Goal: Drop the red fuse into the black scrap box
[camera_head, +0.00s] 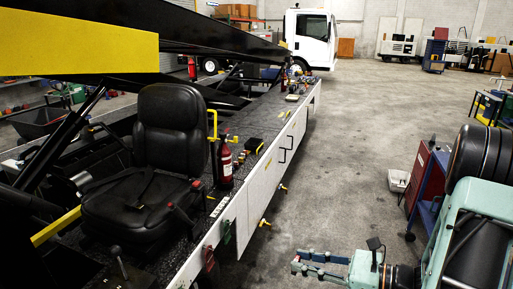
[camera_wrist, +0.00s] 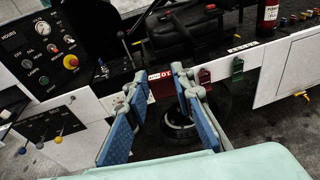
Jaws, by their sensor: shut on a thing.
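My gripper (camera_head: 298,262) is low at the bottom right of the head view, over the floor beside the loader's white side. In the wrist view my gripper (camera_wrist: 159,73) has its blue-padded fingers apart, with a small red piece with a white marked end between the tips. I take this piece to be the red fuse (camera_wrist: 166,76), and the jaws are shut on it. The fuse cannot be made out in the head view. I cannot pick out the black scrap box with certainty in either view.
The loader's black seat (camera_head: 165,150) and a red fire extinguisher (camera_head: 225,165) stand on its deck. A control panel (camera_wrist: 60,50) with knobs is left in the wrist view. A red cabinet (camera_head: 428,170) and a pale box (camera_head: 398,180) stand right. The floor between is clear.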

